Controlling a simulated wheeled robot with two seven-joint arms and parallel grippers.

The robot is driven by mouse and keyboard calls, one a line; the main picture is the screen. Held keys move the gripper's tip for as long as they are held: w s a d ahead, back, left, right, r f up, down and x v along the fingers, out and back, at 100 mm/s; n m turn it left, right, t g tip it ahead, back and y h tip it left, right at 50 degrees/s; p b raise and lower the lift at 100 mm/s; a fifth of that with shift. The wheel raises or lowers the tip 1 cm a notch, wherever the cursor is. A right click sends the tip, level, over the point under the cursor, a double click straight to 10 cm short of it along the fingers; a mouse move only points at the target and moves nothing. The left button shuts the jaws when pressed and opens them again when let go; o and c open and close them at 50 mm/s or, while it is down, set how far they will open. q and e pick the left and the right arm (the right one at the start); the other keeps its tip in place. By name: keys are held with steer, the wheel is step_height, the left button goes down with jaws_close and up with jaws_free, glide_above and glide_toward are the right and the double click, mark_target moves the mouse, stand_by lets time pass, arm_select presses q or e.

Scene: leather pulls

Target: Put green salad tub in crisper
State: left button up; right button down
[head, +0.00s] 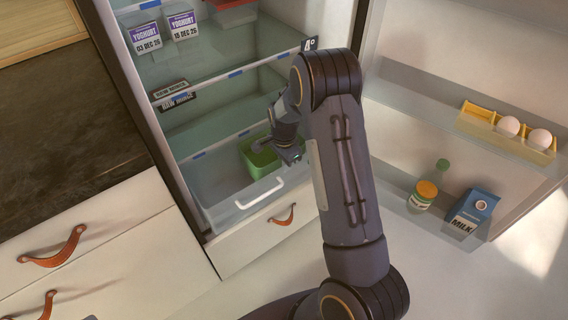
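The green salad tub (262,163) is a small open-topped box at the pulled-out crisper (222,196), a clear drawer with a white handle low in the fridge. The tub appears to be inside the drawer, but I cannot tell whether it rests on the drawer floor. My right gripper (290,154) points down at the tub's right side and overlaps its rim. Its fingertips are small and partly hidden, so I cannot tell whether they grip the tub. My arm hides the area to the right of the drawer. My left gripper is not in view.
Yoghurt cups (163,31) and a red container (234,14) stand on shelves above. The open fridge door at right holds eggs (508,126), a jar (422,196) and a milk carton (472,212). A dark counter (62,135) is at left.

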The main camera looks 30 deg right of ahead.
steer(key=shift+f, duration=0.35)
steer(key=c, duration=2.1)
jaws_free()
steer(key=o, duration=0.4)
